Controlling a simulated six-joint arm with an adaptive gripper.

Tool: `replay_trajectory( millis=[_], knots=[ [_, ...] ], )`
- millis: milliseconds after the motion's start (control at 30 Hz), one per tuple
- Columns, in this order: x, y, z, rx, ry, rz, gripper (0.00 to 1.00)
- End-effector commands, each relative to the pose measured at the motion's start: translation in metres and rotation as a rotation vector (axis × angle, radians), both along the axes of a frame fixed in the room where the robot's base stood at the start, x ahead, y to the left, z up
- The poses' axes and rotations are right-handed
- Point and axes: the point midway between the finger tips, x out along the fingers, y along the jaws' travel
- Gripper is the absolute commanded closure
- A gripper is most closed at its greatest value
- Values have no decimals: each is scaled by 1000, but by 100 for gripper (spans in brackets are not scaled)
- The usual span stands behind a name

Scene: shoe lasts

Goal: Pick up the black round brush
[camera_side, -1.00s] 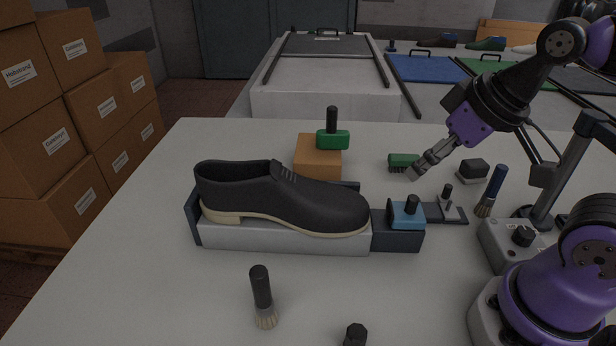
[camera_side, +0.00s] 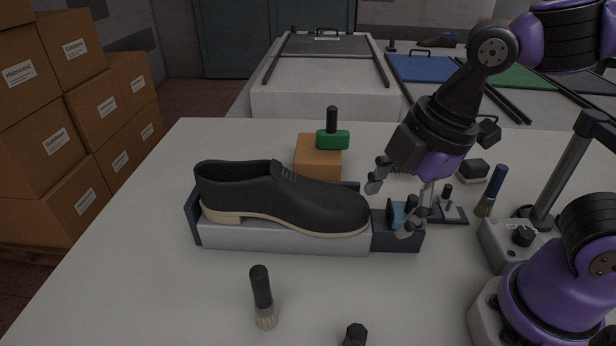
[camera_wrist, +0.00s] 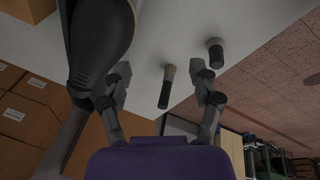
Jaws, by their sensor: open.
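A black-handled round brush (camera_side: 263,290) with pale bristles stands bristles-down on the white table, in front of the shoe. It also shows in the wrist view (camera_wrist: 165,90), between my finger tips in the picture but farther off. A second black-topped thing (camera_side: 355,335) is cut by the bottom edge of the side view; it appears whole in the wrist view (camera_wrist: 215,55). My gripper (camera_side: 390,207) is open and empty, above the right end of the shoe stand, behind and right of the brush. In the wrist view, both fingers (camera_wrist: 160,72) are spread apart.
A black shoe (camera_side: 285,195) sits on a grey stand (camera_side: 290,236) with a blue clamp (camera_side: 407,215) at its right end. A green-based tool (camera_side: 333,138) rests on an orange block (camera_side: 318,158). A blue-handled brush (camera_side: 495,185) stands right. The front left table is clear.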

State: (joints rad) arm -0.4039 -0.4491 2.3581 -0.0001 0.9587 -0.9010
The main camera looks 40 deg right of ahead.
Motion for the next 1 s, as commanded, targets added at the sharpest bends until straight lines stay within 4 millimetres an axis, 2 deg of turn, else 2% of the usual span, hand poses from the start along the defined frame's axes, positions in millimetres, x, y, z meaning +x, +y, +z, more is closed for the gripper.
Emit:
replay_trajectory(
  millis=[33,100,200,300,400,533,700,1000],
  knots=[
    [-6,20,-7,-61,28,264,30],
    [-16,44,-15,-135,51,622,30],
    [-31,70,-26,-213,76,1064,30],
    [-45,88,-35,-260,91,1390,30],
    [-54,98,-40,-283,100,1583,30],
    [-58,101,-52,-293,106,1671,30],
    [-58,101,-80,-293,107,1672,30],
    [-53,100,-113,-293,108,1668,30]
  ],
)
